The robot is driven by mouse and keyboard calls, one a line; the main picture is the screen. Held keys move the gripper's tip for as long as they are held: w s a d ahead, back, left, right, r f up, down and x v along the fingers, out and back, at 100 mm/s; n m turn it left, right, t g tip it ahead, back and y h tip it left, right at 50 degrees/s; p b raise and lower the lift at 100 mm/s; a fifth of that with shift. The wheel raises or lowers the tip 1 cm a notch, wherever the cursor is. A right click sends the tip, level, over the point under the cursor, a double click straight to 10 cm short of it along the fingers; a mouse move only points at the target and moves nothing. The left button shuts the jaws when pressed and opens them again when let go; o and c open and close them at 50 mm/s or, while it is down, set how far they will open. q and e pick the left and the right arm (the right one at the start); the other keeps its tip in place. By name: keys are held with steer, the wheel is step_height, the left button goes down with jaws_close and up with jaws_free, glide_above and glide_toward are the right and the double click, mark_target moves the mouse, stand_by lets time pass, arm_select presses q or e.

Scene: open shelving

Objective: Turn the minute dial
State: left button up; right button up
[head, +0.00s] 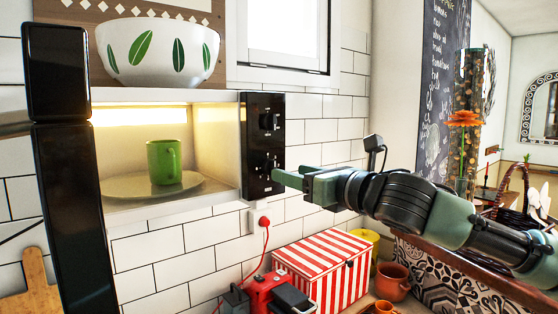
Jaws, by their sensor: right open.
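The microwave's black control panel (249,140) is at the middle, right of its open, lit cavity. It has an upper dial (268,121) and a lower dial (268,164). I cannot tell from their markings which one is the minute dial. My right gripper (284,179) comes in from the right. It is open, with its fingertips close to the lower dial's side of the panel. Whether they touch the dial is not clear. My left gripper is not in view.
A green mug (164,162) stands on the plate (118,187) inside the microwave. A white bowl (158,52) sits on top. A tall black panel (72,200) stands at the left. Below are a red-striped box (322,268) and a red plug (264,221) with its cord.

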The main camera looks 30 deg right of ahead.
steer(key=w+p, duration=0.1)
steer(key=w, duration=0.1)
steer(key=w+p, duration=0.2)
steer(key=w, duration=0.1)
steer(key=shift+w+a, duration=0.25)
steer(key=shift+w, duration=0.05)
stand_by(0.4)
jaws_close()
